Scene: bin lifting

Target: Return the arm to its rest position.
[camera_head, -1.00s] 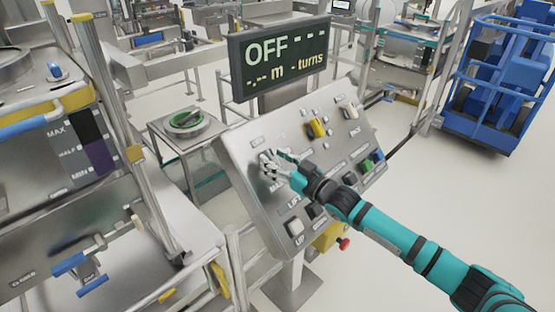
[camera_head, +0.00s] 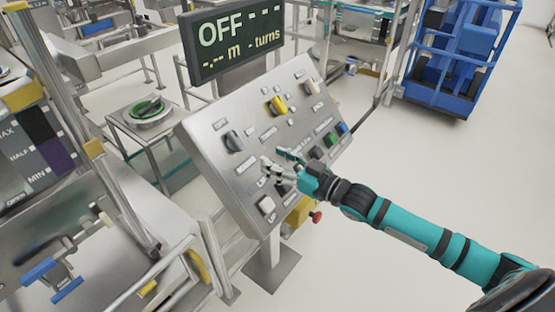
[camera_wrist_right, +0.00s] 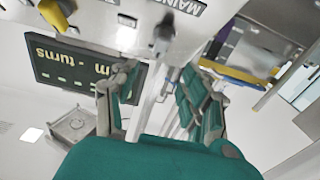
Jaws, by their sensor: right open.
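My right arm comes in from the lower right in the head view. Its gripper (camera_head: 274,172) is open and empty, over the lower middle of the tilted grey control panel (camera_head: 215,122). In the right wrist view the two fingers (camera_wrist_right: 160,105) are spread apart, with nothing between them. A dark knob (camera_head: 233,141) on the panel's left side is in plain view, apart from the gripper; a dark knob (camera_wrist_right: 163,33) also shows beyond the fingers in the wrist view. My left gripper is not in view.
The display (camera_head: 235,43) above the panel reads OFF. A red knob (camera_head: 316,217) sticks out below the panel. A blue cage cart (camera_head: 445,65) stands at the back right. Steel machinery with a yellow-capped post (camera_head: 93,149) is at the left. The floor at right is clear.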

